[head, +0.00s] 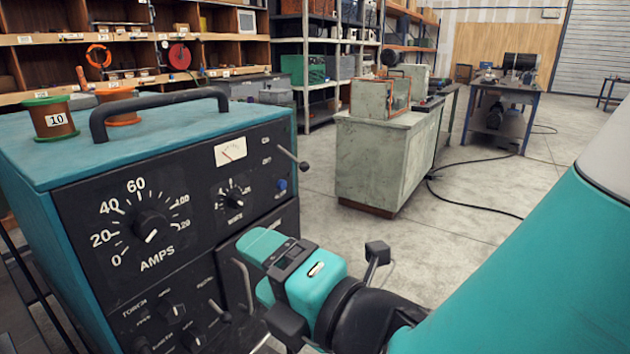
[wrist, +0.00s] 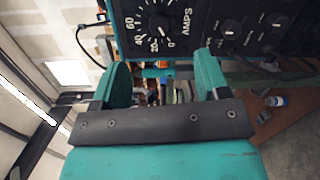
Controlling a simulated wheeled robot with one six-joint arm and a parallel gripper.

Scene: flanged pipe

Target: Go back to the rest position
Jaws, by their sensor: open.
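My gripper (head: 262,262) is in the lower middle of the head view, in front of the right part of a teal power unit's (head: 150,222) black front panel. I cannot tell how far it stands from the panel. In the wrist view my gripper (wrist: 162,78) shows its two teal fingers spread apart, with nothing held between them. The unit has an AMPS dial (head: 151,226), smaller knobs, a meter and a dark top handle (head: 160,105).
Two wire spools, one green-rimmed (head: 53,120) and one orange (head: 118,100), stand on the unit. A lever (head: 292,158) juts from its panel. A grey-green cabinet (head: 378,160) stands behind, with a black cable (head: 470,162) on the floor. Open floor (head: 440,245) lies right of the unit.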

